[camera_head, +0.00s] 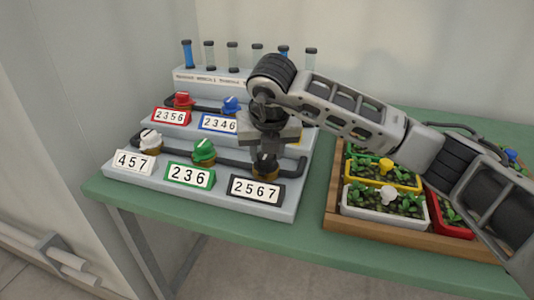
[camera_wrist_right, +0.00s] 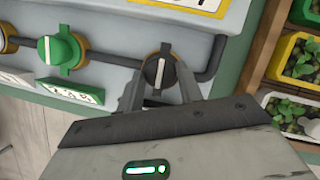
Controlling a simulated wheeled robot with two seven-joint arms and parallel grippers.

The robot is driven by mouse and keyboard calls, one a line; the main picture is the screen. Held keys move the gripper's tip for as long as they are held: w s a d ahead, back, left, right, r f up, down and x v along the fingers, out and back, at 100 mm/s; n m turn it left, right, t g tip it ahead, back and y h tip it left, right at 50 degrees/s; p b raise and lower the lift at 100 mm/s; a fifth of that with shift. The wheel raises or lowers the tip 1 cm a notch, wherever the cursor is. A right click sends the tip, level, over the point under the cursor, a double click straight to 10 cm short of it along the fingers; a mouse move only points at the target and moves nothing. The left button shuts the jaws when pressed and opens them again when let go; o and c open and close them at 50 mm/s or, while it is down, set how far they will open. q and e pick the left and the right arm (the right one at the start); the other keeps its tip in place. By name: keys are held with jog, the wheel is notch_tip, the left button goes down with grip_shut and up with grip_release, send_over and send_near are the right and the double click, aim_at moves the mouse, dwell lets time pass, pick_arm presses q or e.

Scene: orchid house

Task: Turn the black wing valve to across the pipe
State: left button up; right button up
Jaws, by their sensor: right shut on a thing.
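The black wing valve (camera_head: 265,165) sits on the lower grey pipe at the right, behind the label 2567 (camera_head: 256,189). My right gripper (camera_head: 267,155) comes down over it and hides most of it in the head view. In the right wrist view, the black valve (camera_wrist_right: 159,71) sits in a brass-coloured collar, between the fingertips of my right gripper (camera_wrist_right: 160,84), which is shut on it. The white line on the valve's top runs roughly across the grey pipe (camera_wrist_right: 112,58). My left gripper is not in view.
A green valve (camera_head: 204,151) and a white valve (camera_head: 150,140) stand left on the same pipe. Red (camera_head: 183,100) and blue (camera_head: 231,105) valves are on the step behind. A wooden crate (camera_head: 331,212) of planters stands to the right, with a narrow strip of green table between.

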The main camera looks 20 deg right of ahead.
jog(key=shift+r+m, duration=0.1)
jog(key=shift+m, duration=0.2)
jog(key=o, duration=0.9)
jog(key=shift+o, duration=0.4)
jog(key=v, duration=1.6)
jog(key=shift+w+a, duration=0.15)
